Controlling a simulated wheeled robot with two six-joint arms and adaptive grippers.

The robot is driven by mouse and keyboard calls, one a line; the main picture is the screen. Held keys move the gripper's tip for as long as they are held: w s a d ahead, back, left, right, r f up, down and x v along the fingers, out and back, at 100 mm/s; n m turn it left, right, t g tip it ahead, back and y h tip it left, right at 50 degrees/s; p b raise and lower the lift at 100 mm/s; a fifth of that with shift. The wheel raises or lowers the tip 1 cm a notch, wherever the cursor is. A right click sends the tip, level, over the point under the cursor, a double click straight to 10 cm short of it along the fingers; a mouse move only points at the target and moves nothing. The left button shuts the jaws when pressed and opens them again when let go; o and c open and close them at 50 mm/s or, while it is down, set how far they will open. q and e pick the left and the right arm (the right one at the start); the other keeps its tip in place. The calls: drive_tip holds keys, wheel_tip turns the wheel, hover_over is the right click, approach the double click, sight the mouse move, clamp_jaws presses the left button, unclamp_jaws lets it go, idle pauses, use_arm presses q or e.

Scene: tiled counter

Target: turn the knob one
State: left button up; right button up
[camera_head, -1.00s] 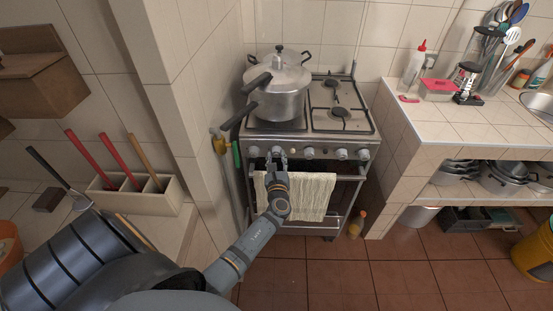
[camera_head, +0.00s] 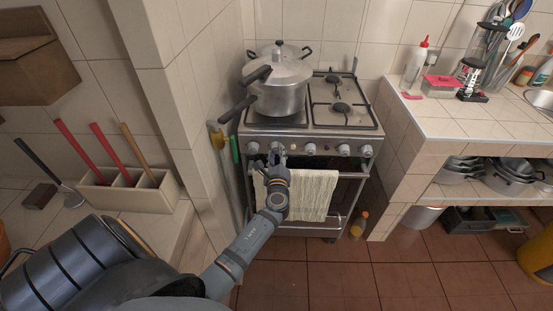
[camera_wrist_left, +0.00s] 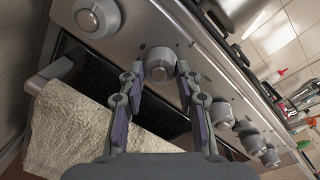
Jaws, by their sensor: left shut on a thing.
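The stove's front panel (camera_head: 328,148) carries a row of round silver knobs. My left gripper (camera_head: 277,150) is at the second knob from the left. In the left wrist view that knob (camera_wrist_left: 158,62) sits between the two fingertips (camera_wrist_left: 159,72), and the gripper is shut on it. The leftmost knob (camera_head: 252,147) is free beside the gripper; it also shows in the left wrist view (camera_wrist_left: 97,17). Other knobs (camera_head: 343,150) stand free to the right. My right gripper is not in view.
A pressure cooker (camera_head: 279,92) stands on the left burners, its handles jutting left. A cream towel (camera_head: 313,194) hangs on the oven door just below the gripper. A tiled wall is close to the stove's left; a tiled counter (camera_head: 475,125) stands to its right.

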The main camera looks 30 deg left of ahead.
use_arm(q)
drive_tip(key=n+b, duration=0.4)
drive_tip(key=n, duration=0.2)
drive_tip(key=shift+f+h, duration=0.15)
drive_tip(key=shift+h, duration=0.15)
drive_tip(key=n+b, duration=0.3)
drive_tip(key=n, duration=0.1)
drive_tip(key=shift+n, duration=0.4)
drive_tip(key=shift+r, duration=0.2)
drive_tip(key=o, duration=1.2)
drive_tip(key=shift+a, duration=0.1)
drive_tip(key=shift+c, duration=0.2)
drive_tip(key=shift+h, duration=0.3)
